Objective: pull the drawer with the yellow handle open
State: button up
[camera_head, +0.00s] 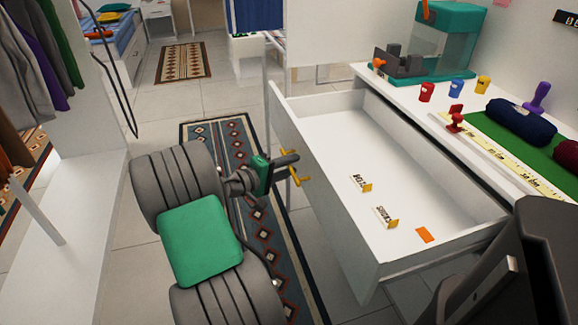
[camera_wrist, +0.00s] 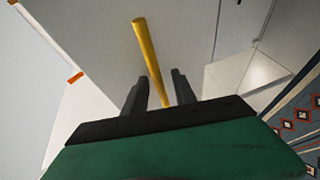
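The white drawer (camera_head: 335,145) stands pulled well out of the white counter, and its inside is visible. Its yellow handle (camera_head: 294,172) is on the front face. My gripper (camera_head: 290,160) is at the handle, in front of the drawer face. In the wrist view the yellow bar (camera_wrist: 150,55) runs down between the two dark fingers (camera_wrist: 160,90). The fingers are apart, with a gap beside the bar. Contact with the bar cannot be made out.
Two small labels (camera_head: 385,217) and an orange tag (camera_head: 425,235) lie in the drawer. The counter beside it holds stamps, a ruler (camera_head: 500,158) and dark yarn (camera_head: 521,120). A patterned rug (camera_head: 225,135) lies on the floor. Hanging clothes (camera_head: 40,60) are at the left.

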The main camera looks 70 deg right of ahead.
jog(key=p+v, duration=0.1)
jog(key=v, duration=0.7)
jog(key=shift+r+p, duration=0.1)
jog(key=shift+p, duration=0.25)
